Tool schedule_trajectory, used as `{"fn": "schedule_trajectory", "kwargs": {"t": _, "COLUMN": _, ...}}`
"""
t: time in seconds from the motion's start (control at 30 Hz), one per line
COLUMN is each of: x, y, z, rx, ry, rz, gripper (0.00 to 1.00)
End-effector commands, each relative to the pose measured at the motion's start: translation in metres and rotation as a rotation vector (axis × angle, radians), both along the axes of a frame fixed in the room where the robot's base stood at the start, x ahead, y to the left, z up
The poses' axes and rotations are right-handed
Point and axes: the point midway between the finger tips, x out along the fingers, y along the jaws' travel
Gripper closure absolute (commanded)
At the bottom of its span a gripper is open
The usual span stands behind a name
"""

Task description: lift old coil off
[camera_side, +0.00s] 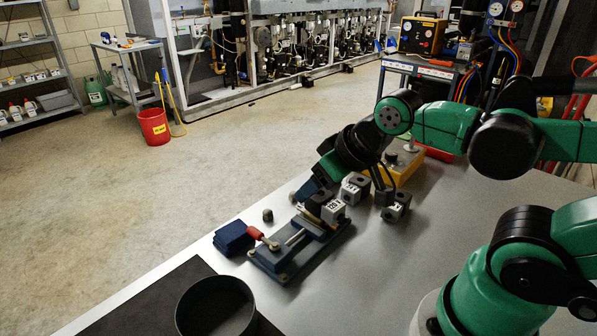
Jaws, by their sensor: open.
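A blue vise (285,262) with a red-tipped handle (255,233) stands on the metal bench. A block-shaped coil with a white face marked "120" (333,211) sits at the vise's far end, below my gripper. My gripper (345,186) points down over this end, open. Its fingers partly merge with the dark parts behind, so I cannot tell whether they touch the coil. Another white-and-black coil (352,190) is just behind, and one marked "24" (396,211) lies to the right. Which coil is the old one is not certain from this view.
A folded blue cloth (233,238) and a small dark nut-like piece (267,215) lie left of the vise. A dark round bin (215,308) is at the front left. A yellow block (390,168) stands behind the coils.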

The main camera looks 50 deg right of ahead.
Motion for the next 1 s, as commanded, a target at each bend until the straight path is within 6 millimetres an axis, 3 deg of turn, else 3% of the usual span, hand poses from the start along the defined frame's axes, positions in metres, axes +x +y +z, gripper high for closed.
{"fn": "schedule_trajectory", "kwargs": {"t": 0.4, "x": 0.0, "y": 0.0, "z": 0.0, "rx": -0.001, "ry": 0.001, "rz": 0.001, "gripper": 0.38}}
{"fn": "schedule_trajectory", "kwargs": {"t": 0.5, "x": 0.0, "y": 0.0, "z": 0.0, "rx": -0.001, "ry": 0.001, "rz": 0.002, "gripper": 0.1}}
{"fn": "schedule_trajectory", "kwargs": {"t": 0.53, "x": 0.0, "y": 0.0, "z": 0.0, "rx": -0.001, "ry": 0.001, "rz": 0.002, "gripper": 0.08}}
{"fn": "schedule_trajectory", "kwargs": {"t": 0.83, "x": 0.001, "y": -0.003, "z": -0.001, "rx": -0.003, "ry": 0.011, "rz": -0.005, "gripper": 0.08}}
{"fn": "schedule_trajectory", "kwargs": {"t": 1.0, "x": 0.006, "y": -0.026, "z": -0.013, "rx": -0.012, "ry": 0.106, "rz": -0.059, "gripper": 0.08}}
